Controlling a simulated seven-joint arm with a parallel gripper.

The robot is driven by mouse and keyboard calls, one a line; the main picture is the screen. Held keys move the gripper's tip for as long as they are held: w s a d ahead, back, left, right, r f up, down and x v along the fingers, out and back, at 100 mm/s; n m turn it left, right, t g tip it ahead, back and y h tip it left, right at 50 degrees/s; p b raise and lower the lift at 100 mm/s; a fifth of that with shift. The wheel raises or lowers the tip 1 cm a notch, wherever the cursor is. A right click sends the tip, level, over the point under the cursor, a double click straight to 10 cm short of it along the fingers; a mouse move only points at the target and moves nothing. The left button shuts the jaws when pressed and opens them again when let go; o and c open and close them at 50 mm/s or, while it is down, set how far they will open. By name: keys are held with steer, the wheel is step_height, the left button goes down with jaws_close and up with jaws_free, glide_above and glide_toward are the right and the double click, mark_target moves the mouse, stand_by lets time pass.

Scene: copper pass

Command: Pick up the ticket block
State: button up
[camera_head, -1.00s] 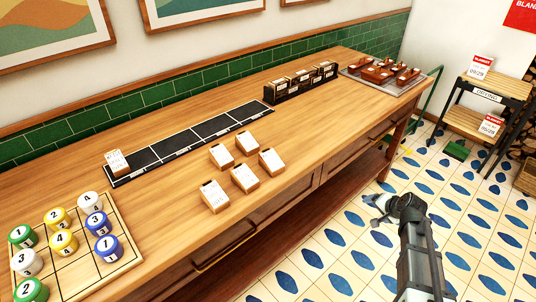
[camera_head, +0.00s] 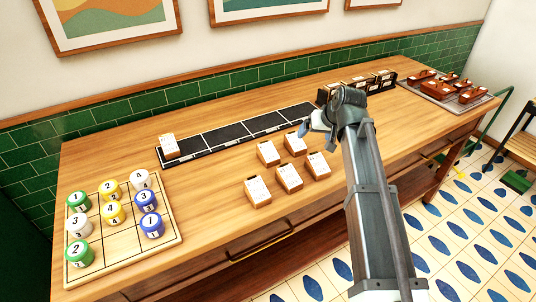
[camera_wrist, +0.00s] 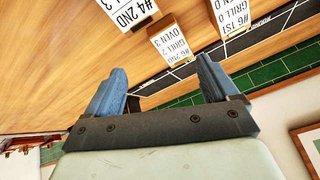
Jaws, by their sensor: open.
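Several wooden ticket blocks with white printed labels lie loose on the counter in the head view; one is the front-left block (camera_head: 257,191). Another ticket block (camera_head: 168,146) sits on the left end of the black strip (camera_head: 220,138). My gripper (camera_head: 314,128) is over the counter, just beyond the loose blocks and near the strip. In the wrist view my gripper (camera_wrist: 160,82) is open, with nothing between its blue fingers. Past the fingers there, a block labelled #6 2ND (camera_wrist: 172,40), one labelled #4 2ND (camera_wrist: 130,12) and one labelled #6 1ST (camera_wrist: 235,17) show upside down.
A wooden grid board (camera_head: 130,246) with numbered coloured pots stands at the counter's left. A dark rack (camera_head: 384,80) of blocks stands at the back, partly behind my arm. A tray (camera_head: 484,100) of brown pieces is at the far right. Counter between board and blocks is clear.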

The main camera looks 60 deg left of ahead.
mark_target(269, 151)
steer(key=s+a+r+n+h, duration=0.1)
steer(key=s+a+r+n, duration=0.1)
steer(key=s, duration=0.4)
steer(key=s+a+r+n+h, duration=0.1)
steer(key=s+a+r+n, duration=0.15)
steer(key=s, duration=0.25)
steer(key=x, duration=0.9)
steer(key=s+x, duration=0.1)
steer(key=x, duration=0.3)
steer(key=shift+s+d+f, duration=0.1)
steer(key=shift+d+f, duration=0.15)
steer(key=shift+f, duration=0.35)
steer(key=shift+f, duration=0.25)
steer(key=shift+c, duration=0.2)
steer(key=c, duration=1.1)
steer(key=shift+r, duration=0.1)
steer(key=shift+c, duration=0.2)
